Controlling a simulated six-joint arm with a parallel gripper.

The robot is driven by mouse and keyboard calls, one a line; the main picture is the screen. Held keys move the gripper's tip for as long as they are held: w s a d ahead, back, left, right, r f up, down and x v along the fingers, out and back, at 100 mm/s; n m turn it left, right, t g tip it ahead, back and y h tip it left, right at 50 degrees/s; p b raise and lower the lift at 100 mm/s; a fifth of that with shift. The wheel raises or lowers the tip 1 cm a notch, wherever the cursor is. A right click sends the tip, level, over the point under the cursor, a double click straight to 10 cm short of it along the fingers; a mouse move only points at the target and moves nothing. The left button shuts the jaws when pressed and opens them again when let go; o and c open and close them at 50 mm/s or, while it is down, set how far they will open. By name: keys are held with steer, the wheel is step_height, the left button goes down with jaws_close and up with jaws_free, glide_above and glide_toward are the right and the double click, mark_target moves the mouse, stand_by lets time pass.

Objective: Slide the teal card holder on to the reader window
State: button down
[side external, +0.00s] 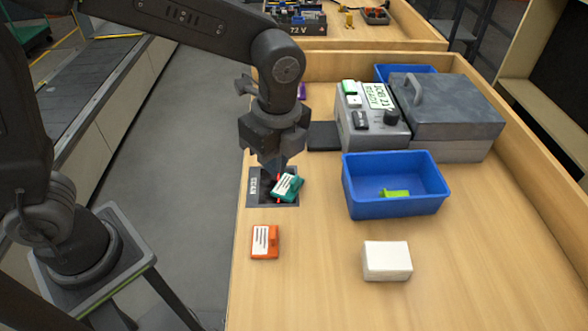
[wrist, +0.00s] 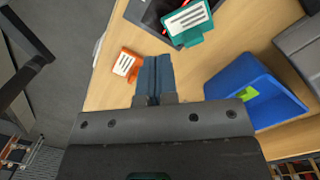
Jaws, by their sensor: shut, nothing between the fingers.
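The teal card holder (side external: 288,187) with a white label lies turned at an angle on the right part of the dark scan reader plate (side external: 256,199). It covers part of the reader window, where a red line shows beside it. In the wrist view the teal card holder (wrist: 192,21) is at the top, overlapping the dark reader plate (wrist: 152,21). My gripper (side external: 275,170) is just behind and above the holder in the side view. Its blue-grey fingers (wrist: 154,60) are shut together and empty; whether they touch the holder is unclear.
An orange card holder (side external: 265,241) lies in front of the plate. A blue bin (side external: 394,204) with a green item (side external: 394,193) stands to the right, and a white box (side external: 387,261) lies in front of it. A grey device (side external: 371,123) stands behind. Bare table lies between them.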

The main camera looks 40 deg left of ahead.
mark_target(294, 178)
steer(key=a+f+n+t+h, duration=0.1)
steer(key=a+f+n+h, duration=0.25)
steer(key=a, duration=0.75)
steer(key=shift+y, duration=0.35)
steer(key=w+d, duration=0.1)
steer(key=d, duration=0.3)
steer(key=w+d, duration=0.1)
steer(key=d, duration=0.3)
steer(key=w+d, duration=0.2)
steer(key=d, duration=0.1)
steer(key=shift+d, duration=0.4)
steer(key=shift+f, duration=0.8)
steer(key=shift+a, duration=0.1)
steer(key=shift+s+f, duration=0.1)
steer(key=shift+s+a, duration=0.2)
steer(key=shift+a, duration=0.45)
steer(key=shift+s+a, duration=0.2)
steer(key=shift+a, duration=0.45)
